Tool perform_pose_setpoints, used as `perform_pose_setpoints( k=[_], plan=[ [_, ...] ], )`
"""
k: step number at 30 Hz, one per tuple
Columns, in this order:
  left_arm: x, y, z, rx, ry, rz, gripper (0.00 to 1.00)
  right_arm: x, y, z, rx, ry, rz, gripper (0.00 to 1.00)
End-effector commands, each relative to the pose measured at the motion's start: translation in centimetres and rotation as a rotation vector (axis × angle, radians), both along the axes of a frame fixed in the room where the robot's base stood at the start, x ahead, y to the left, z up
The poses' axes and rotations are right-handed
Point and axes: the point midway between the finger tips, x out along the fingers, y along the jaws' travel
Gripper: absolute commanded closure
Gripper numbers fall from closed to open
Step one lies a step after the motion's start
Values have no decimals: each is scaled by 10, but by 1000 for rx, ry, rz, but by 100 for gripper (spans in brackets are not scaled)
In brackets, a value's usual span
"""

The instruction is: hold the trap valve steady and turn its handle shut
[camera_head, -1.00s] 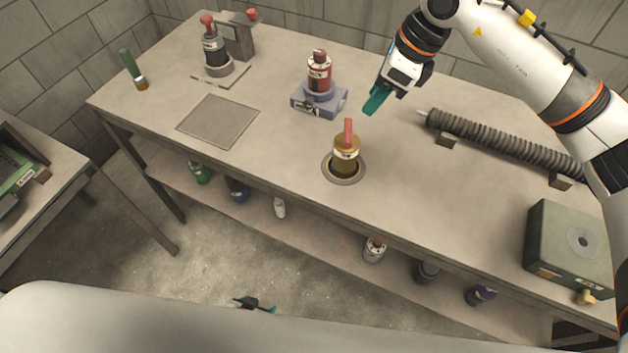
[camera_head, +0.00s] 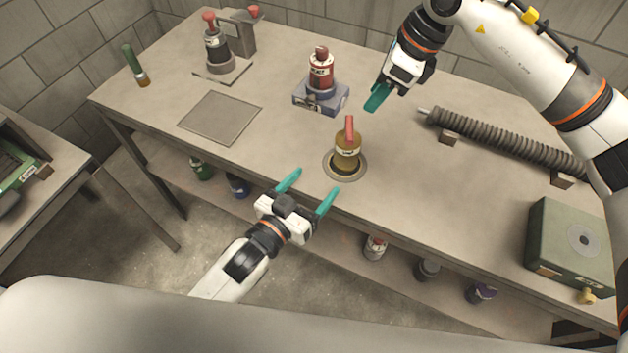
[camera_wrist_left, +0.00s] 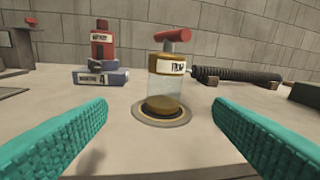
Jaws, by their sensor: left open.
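The trap valve (camera_head: 347,155) stands upright in a round ring (camera_head: 332,174) on the table. It has a yellow-brown cap with a "TRAP" label and a clear lower body in the left wrist view (camera_wrist_left: 166,88). Its red handle (camera_head: 349,127) is on top, a crossbar lying roughly sideways in the left wrist view (camera_wrist_left: 173,35). My left gripper (camera_head: 315,183) is open and empty at the table's front edge, its fingers pointing at the valve, apart from it. My right gripper (camera_head: 377,97) is behind and right of the valve, not touching it; its finger gap is unclear.
A red bottle on a grey-blue block (camera_head: 306,97) stands behind left. A ribbed hose (camera_head: 500,142) lies to the right, with a green box (camera_head: 570,240) at front right. A flat plate (camera_head: 220,117) lies left.

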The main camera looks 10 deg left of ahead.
Motion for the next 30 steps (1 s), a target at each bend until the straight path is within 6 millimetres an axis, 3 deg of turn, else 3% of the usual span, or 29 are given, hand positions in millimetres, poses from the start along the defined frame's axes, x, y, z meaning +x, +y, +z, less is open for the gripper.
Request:
perform_pose_setpoints(
  k=[8,21,30],
  plan=[
    [16,-11,10,51,-114,-42,25,0,0,0,0,0,0,64],
    [84,-50,10,51,-111,-41,25,0,0,0,0,0,0,64],
    [110,-64,9,50,-108,-41,25,0,0,0,0,0,0,64]
  ],
)
